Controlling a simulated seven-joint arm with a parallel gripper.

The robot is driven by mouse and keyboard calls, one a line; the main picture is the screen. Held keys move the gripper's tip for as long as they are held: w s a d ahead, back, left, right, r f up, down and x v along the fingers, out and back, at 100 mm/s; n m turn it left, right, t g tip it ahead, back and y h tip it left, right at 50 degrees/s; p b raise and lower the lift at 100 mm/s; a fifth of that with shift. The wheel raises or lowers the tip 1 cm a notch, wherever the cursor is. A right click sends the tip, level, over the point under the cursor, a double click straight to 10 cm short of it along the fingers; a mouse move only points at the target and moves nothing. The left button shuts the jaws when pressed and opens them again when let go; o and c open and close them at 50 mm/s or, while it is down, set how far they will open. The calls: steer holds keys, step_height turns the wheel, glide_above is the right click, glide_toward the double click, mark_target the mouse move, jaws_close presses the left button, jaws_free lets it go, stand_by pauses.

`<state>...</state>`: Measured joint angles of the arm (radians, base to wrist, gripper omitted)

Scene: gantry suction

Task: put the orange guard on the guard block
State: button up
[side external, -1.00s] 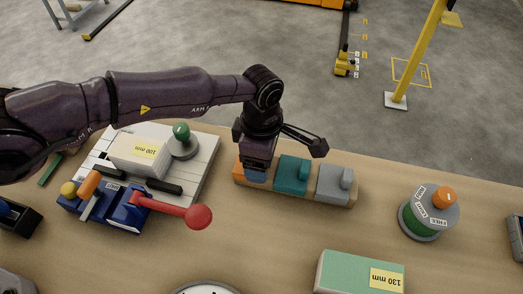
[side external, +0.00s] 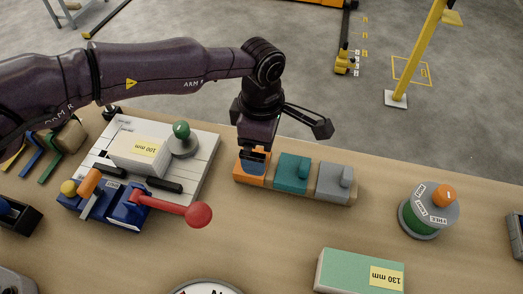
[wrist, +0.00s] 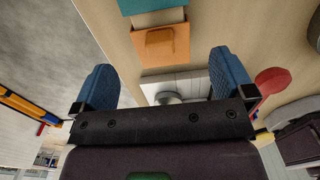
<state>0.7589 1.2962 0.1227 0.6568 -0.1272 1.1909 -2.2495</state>
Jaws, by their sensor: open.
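The orange guard (side external: 248,180) sits at the left end of the guard block (side external: 310,198), in line with a teal guard (side external: 291,175) and a grey guard (side external: 334,184). In the wrist view the orange guard (wrist: 163,44) shows its raised tab, beside the teal guard (wrist: 150,7). My gripper (side external: 253,160) is just above the orange guard and hides part of its top in the side view. In the wrist view my gripper (wrist: 165,82) has its two blue fingers wide apart, with nothing held between them.
Left of the block are a white board (side external: 205,150) with a 100 mm box (side external: 138,153) and green knob, and a blue fixture with a red-balled lever (side external: 198,215). A round dial stand (side external: 420,215) stands right. A green 130 mm box (side external: 345,272) lies in front.

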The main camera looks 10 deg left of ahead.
step_height(320, 180, up, 8)
stand_by(0.8)
